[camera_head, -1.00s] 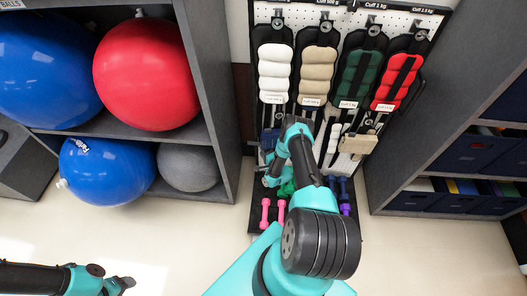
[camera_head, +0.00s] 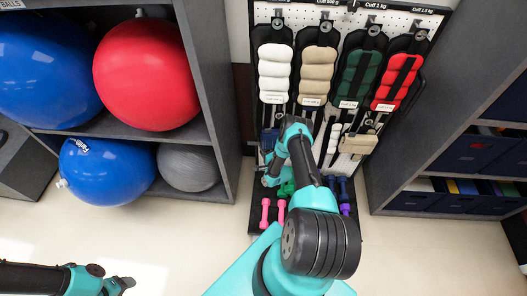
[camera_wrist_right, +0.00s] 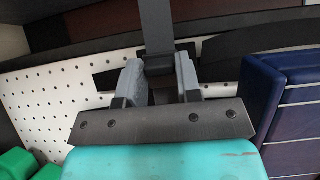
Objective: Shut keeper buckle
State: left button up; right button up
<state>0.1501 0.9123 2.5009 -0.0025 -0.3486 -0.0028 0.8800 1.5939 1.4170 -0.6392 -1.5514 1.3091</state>
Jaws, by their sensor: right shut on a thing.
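In the right wrist view my right gripper (camera_wrist_right: 159,72) is shut on a dark grey piece (camera_wrist_right: 158,60), probably the keeper buckle, at the lower end of a dark upright strap or bar (camera_wrist_right: 156,25). A white pegboard (camera_wrist_right: 55,100) lies behind it. In the head view my right arm reaches to the lower part of the cuff rack, and its own links hide the buckle and the fingertips. My left gripper (camera_head: 122,284) is at the lower left, over the floor and far from the rack; its jaws are too small to read.
Several cuffs hang above, including a white cuff (camera_head: 275,72) and a red cuff (camera_head: 397,80). Pink dumbbells (camera_head: 266,213) and other weights lie below. A navy blue block (camera_wrist_right: 270,95) stands close right of the gripper. Shelves flank the rack; the floor in front is clear.

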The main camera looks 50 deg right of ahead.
jog(key=shift+w+h, duration=0.1)
jog(key=shift+h, duration=0.2)
jog(key=shift+w+m+g+h, duration=0.25)
jog(key=shift+m+g+h, duration=0.15)
jog(key=shift+m+h, duration=0.45)
jog(key=shift+w+m+g+h, duration=0.35)
jog(key=shift+m+h, duration=0.3)
jog(key=shift+h, duration=0.4)
jog(key=o, duration=0.9)
jog(key=shift+s, duration=0.15)
jog(key=shift+a, duration=0.1)
jog(key=v, duration=1.7)
jog(key=shift+s+r, duration=0.15)
jog(key=shift+s, duration=0.05)
jog(key=shift+w, duration=0.1)
